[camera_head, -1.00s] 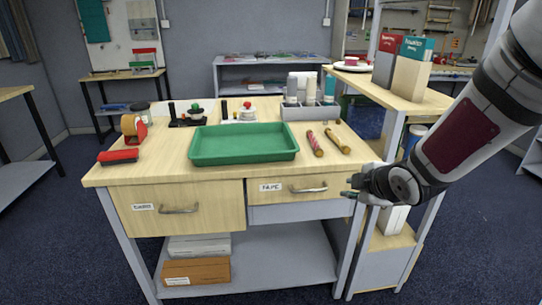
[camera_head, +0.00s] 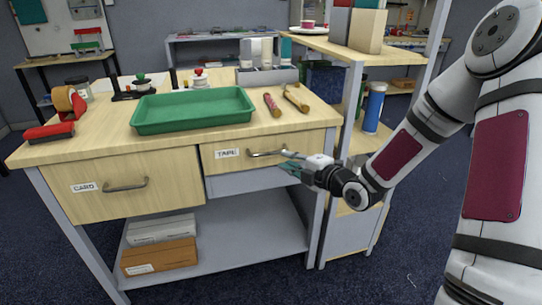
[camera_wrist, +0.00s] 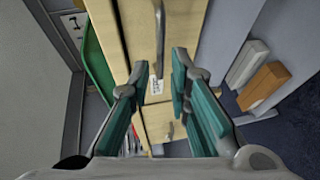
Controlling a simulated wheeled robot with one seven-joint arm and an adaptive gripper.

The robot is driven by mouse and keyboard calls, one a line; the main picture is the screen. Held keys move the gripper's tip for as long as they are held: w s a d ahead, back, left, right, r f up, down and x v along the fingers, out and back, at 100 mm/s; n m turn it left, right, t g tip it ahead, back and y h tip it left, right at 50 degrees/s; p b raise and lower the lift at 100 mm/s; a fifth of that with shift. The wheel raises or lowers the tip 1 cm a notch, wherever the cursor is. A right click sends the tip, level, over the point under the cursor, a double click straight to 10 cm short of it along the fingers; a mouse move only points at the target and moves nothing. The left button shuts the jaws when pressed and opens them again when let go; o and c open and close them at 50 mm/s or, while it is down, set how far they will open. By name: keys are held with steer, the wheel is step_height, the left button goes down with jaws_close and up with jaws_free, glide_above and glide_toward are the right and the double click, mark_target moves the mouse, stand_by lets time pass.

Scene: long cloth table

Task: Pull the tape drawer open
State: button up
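The tape drawer (camera_head: 236,163) is the right-hand drawer of the wooden bench, with a white TAPE label and a grey bar handle (camera_head: 267,153). Its front looks flush with the bench. My gripper (camera_head: 288,162) is just in front of the drawer's right part, close to the right end of the handle. In the wrist view my gripper (camera_wrist: 152,84) is open, with teal pads apart and nothing held. The handle (camera_wrist: 160,38) shows there above and between the fingers. I cannot tell whether a finger touches it.
The card drawer (camera_head: 90,190) is to the left and looks shut. A shelf unit (camera_head: 352,72) stands close on the right. Boxes (camera_head: 158,256) lie on the lower shelf.

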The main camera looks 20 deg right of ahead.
mark_target(271, 153)
steer(key=b+x, duration=0.1)
steer(key=x, duration=0.8)
steer(key=shift+c, duration=0.3)
jaws_close()
